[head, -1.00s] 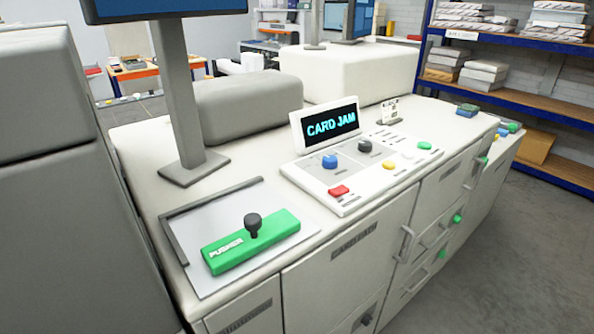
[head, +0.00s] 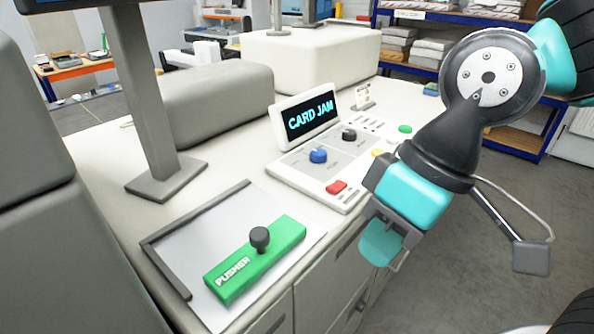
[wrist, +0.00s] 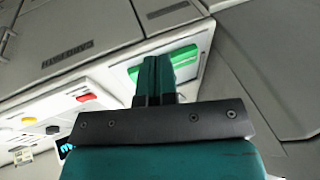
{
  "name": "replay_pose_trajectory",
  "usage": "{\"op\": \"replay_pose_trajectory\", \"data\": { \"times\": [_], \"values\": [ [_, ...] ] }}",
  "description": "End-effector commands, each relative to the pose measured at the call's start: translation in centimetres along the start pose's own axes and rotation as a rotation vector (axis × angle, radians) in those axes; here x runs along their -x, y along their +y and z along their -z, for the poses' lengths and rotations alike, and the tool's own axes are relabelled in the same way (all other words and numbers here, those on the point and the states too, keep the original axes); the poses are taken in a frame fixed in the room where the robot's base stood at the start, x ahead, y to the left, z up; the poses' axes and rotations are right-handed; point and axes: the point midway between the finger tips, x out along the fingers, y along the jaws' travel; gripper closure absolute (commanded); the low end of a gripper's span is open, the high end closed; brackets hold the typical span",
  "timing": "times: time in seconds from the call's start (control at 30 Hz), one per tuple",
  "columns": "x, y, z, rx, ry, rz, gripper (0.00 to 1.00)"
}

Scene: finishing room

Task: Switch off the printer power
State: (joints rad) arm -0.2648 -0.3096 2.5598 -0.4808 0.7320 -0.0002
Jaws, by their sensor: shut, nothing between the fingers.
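The printer's control panel (head: 331,198) stands on the white machine top, with a tilted screen (head: 309,119) reading "CARD JAM". It carries a blue knob (head: 318,155), a black knob (head: 349,134), a red button (head: 336,187), a yellow button (head: 377,153) and a green button (head: 405,128). The small labels are unreadable, so I cannot tell which control is the power. My gripper (head: 381,248) is shut and empty, in front of the machine's front edge, apart from the panel, and hides part of it. In the wrist view the shut fingers (wrist: 157,72) show, with the red button (wrist: 86,97) to their left.
A green block marked "PUSHER" (head: 282,240) with a black knob lies on a grey plate (head: 200,240) left of my gripper. A grey monitor stand (head: 165,183) rises behind it. Cabinet doors line the machine's front. Shelving (head: 400,68) stands at the back; floor at right is clear.

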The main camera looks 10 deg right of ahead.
Motion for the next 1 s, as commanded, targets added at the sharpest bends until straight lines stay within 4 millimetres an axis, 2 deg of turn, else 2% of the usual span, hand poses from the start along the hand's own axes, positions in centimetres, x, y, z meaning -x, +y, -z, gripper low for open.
{"op": "replay_pose_trajectory", "data": {
  "times": [0.27,0.37,0.47,0.6,0.7,0.83,1.0],
  "values": [
    [0.0,0.0,0.0,0.0,0.0,0.0,1.0],
    [0.3,0.6,0.8,0.002,0.006,-0.01,1.0],
    [1.5,3.0,4.2,0.009,0.025,-0.051,1.0],
    [4.0,9.2,10.3,0.028,0.054,-0.141,1.0],
    [5.4,13.4,13.3,0.041,0.066,-0.198,1.0],
    [6.3,16.6,15.3,0.05,0.071,-0.239,1.0],
    [6.5,17.2,15.6,0.056,0.072,-0.249,1.0]
  ]
}}
